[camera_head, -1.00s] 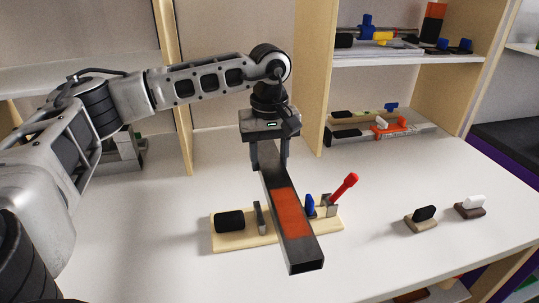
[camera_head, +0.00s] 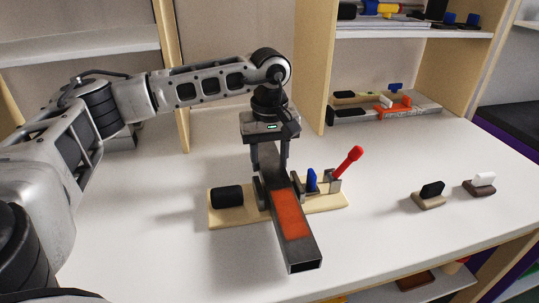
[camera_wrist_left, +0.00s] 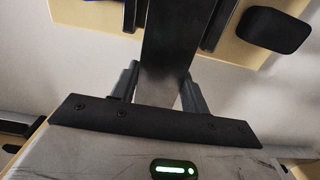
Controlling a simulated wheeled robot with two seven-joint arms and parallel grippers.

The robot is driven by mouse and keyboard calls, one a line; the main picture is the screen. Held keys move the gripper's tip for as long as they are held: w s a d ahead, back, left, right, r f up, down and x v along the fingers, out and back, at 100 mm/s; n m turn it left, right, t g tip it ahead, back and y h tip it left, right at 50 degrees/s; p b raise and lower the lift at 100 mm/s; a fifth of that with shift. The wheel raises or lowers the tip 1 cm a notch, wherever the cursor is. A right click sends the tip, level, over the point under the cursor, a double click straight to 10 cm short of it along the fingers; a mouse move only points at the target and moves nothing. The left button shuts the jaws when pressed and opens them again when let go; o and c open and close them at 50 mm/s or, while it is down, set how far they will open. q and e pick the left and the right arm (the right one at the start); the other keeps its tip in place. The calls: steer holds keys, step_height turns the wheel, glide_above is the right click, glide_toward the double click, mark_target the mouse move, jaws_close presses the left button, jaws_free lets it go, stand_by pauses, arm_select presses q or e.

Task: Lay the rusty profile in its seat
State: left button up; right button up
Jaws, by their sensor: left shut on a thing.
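The rusty profile (camera_head: 291,213) is a dark, square hollow tube with an orange rust patch on top. Its open end points toward me. My left gripper (camera_head: 269,167) is shut on its far part, above the table. The left wrist view shows the profile (camera_wrist_left: 168,50) between the fingers. My right gripper is not in view.
Two small brush-like blocks, one black-topped (camera_head: 430,197) and one white-topped (camera_head: 480,185), stand at right. A shelf rack (camera_head: 314,65) with parts stands behind. The table (camera_head: 160,255) is clear at front left.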

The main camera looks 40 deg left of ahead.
arm_select(q)
steer(key=shift+f, duration=0.1)
steer(key=o, duration=1.4)
step_height(320, 180, up, 16)
